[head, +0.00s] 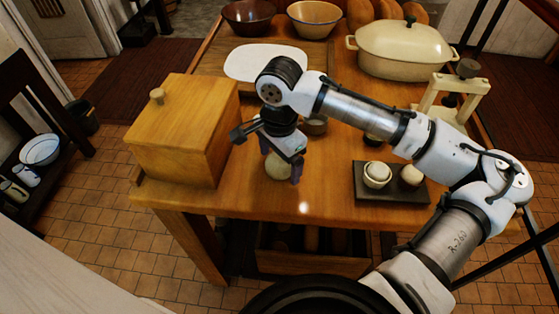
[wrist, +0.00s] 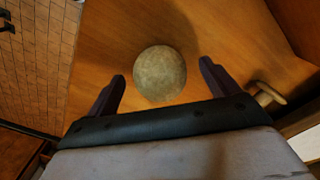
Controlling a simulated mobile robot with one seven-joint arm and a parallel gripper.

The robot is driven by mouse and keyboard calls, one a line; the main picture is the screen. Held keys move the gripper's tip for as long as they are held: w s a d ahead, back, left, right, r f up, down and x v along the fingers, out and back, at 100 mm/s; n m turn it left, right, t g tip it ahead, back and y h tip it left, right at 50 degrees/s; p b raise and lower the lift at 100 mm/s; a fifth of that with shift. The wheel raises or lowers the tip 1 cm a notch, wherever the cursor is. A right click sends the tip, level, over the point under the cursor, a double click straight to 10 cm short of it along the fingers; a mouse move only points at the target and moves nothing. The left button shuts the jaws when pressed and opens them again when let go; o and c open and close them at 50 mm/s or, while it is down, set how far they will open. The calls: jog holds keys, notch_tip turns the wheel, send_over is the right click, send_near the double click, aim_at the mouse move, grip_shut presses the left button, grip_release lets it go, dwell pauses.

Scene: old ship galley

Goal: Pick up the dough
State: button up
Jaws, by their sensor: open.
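The dough (head: 278,167) is a pale, beige round lump on the wooden table, near its front edge and just right of the wooden box. In the wrist view the dough (wrist: 160,74) lies between and slightly beyond the two dark fingertips, with a gap on each side. My gripper (head: 281,166) points down over the dough and is open, with a finger on either side. In the wrist view my gripper (wrist: 162,76) holds nothing. The upper part of the dough is partly hidden by my gripper in the head view.
A wooden box (head: 175,128) with a knob stands close left of my gripper. A dark tray (head: 391,196) with small round items lies to the right. A cream pot (head: 400,50), a white board (head: 262,60) and bowls stand farther back. The table's front edge is near.

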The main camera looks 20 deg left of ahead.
jog(key=shift+f, duration=0.1)
jog(key=shift+c, duration=0.2)
jog(key=c, duration=1.1)
jog(key=shift+c, duration=0.2)
